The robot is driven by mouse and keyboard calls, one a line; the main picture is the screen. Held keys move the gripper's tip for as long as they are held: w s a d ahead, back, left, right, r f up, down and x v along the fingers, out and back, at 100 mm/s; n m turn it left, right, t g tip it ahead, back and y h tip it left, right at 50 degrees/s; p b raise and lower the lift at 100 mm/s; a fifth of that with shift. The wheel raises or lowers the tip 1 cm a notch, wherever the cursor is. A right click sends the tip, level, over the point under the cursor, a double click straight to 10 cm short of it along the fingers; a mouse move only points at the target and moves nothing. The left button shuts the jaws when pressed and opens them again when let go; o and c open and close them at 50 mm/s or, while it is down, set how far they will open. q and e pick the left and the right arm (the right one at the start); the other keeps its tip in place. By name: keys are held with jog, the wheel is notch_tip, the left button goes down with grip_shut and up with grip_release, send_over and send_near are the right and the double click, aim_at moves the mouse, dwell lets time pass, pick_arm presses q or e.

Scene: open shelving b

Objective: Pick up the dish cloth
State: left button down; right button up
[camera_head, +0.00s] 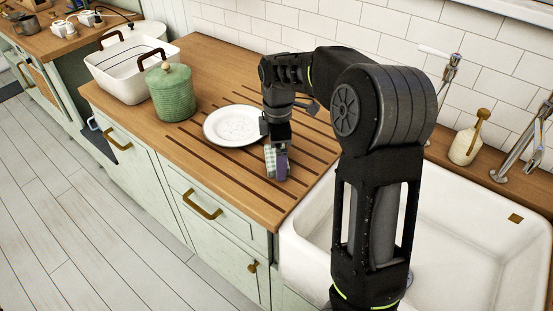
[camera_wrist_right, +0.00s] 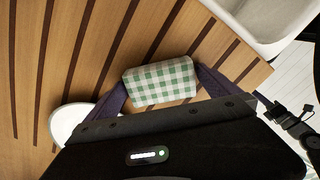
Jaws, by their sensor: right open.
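The dish cloth, a green-and-white checked folded bundle (camera_wrist_right: 160,80), lies on the grooved wooden counter in the right wrist view. My right gripper (camera_wrist_right: 162,84) is open, with one dark purple finger at each side of the cloth. The fingers look very close to the cloth; I cannot tell whether they touch it. In the head view my right gripper (camera_head: 278,163) points down at the counter near the sink, and a pale part of the cloth (camera_head: 269,160) shows beside a finger. The rest of the cloth is hidden there. My left gripper is not in view.
A white plate (camera_head: 233,126) lies just left of the gripper. A green lidded jar (camera_head: 172,95) and a white basin with brown handles (camera_head: 119,77) stand farther left. The white sink (camera_head: 464,205) is at the right, with a soap bottle (camera_head: 467,146) behind it.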

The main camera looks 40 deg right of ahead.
jog(key=shift+c, duration=0.2)
jog(key=c, duration=1)
jog(key=shift+r, duration=0.1)
notch_tip(320, 180, up, 10)
jog(key=shift+f, duration=0.1)
dwell(0.3)
